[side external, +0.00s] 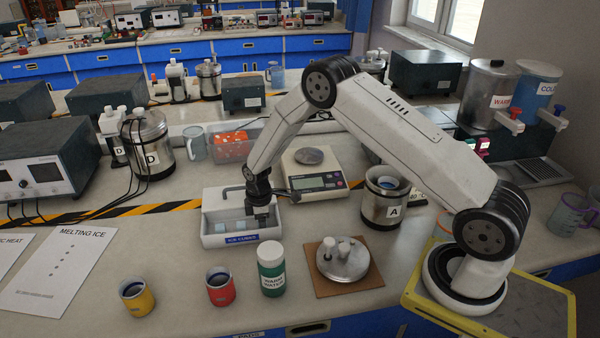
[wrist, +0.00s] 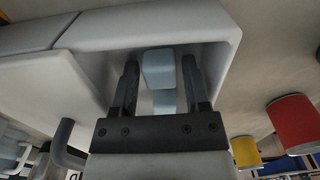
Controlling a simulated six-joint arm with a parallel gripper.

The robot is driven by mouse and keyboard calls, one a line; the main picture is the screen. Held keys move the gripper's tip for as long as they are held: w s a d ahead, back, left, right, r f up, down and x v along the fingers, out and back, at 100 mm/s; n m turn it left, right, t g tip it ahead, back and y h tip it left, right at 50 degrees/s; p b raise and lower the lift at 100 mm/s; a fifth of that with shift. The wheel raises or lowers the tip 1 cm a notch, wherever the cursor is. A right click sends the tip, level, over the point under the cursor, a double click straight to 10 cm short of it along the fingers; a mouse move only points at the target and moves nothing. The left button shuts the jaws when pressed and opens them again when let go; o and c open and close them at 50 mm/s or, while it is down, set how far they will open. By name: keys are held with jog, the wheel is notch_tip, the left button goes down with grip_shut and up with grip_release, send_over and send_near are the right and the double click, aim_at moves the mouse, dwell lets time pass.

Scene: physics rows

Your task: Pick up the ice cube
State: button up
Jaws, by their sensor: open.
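A white ice tray (side external: 213,237) labelled "ICE CUBES" stands on the bench with its lid partly open. In the wrist view its pale wall (wrist: 235,25) surrounds my gripper's fingers. My gripper (side external: 262,218) points down into the tray at its right side. In the wrist view my gripper (wrist: 160,80) is open, with a pale blue ice cube (wrist: 158,68) between or just beyond its fingertips. I cannot tell whether a finger touches it. A second pale blue cube (wrist: 164,101) shows closer to the gripper's base. Ice also shows in the tray (side external: 230,226) in the side view.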

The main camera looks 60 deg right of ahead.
grip_shut()
jog(key=shift+r, duration=0.1)
jog(key=shift+r, duration=0.75)
jog(key=s+a+r, duration=0.1)
jog(key=s+r, duration=1)
jog(key=s, duration=0.3)
jog(key=shift+a+r, duration=0.15)
jog(key=shift+a, duration=0.05)
dwell(0.3)
